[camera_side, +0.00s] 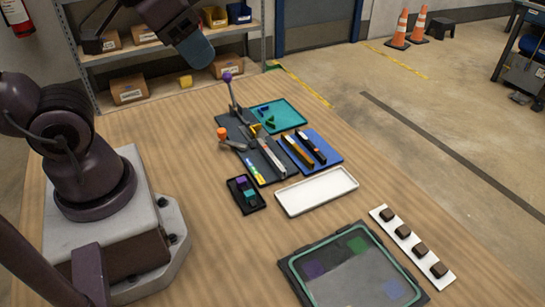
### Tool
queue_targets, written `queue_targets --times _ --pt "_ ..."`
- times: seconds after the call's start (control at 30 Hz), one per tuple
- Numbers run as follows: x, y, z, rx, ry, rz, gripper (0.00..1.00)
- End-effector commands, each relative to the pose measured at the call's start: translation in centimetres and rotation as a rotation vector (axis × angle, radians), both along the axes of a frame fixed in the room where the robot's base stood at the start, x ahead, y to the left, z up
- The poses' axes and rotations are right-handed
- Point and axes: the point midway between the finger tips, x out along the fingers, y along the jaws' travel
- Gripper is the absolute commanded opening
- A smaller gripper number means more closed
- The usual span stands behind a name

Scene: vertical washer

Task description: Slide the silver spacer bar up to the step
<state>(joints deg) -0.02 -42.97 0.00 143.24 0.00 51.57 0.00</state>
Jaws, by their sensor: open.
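A dark fixture plate (233,131) lies on the table with a long light bar (271,157) in its middle, which looks like the silver spacer bar. A small yellow piece (254,128) is by the bar's far end, and a multicoloured strip (255,170) is near its near end. I cannot clearly make out the step or any gap between it and the bar.
A blue tray (328,158) with two bars is right of the fixture. A teal tray (291,116) is behind it. A black tray (235,197) with coloured blocks and an empty white tray (318,191) are in front. A dark-framed panel (300,268) and a white strip (393,233) lie nearer.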

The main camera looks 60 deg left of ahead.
Motion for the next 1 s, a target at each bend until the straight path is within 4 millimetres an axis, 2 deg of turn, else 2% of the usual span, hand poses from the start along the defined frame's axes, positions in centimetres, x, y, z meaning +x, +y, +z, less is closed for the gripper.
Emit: queue_targets --times 0.07,0.23,0.33,0.47,0.67,0.83,0.9,1.0 --pt "0.1 0.3 -0.3 0.000 0.015 0.015 0.43" --pt "1.3 1.3 -2.7 0.004 0.154 0.062 0.43" --pt "3.0 2.4 -4.6 0.019 0.259 0.072 0.43" --pt "5.6 3.9 -7.4 0.062 0.375 -0.036 0.43" --pt "9.5 6.3 -13.0 0.118 0.508 -0.373 0.43" --pt "12.7 8.1 -19.0 0.159 0.538 -0.819 0.43" --pt "13.9 8.5 -20.6 0.193 0.512 -1.014 0.43" --pt "15.5 8.6 -21.3 0.269 0.454 -1.249 0.43"
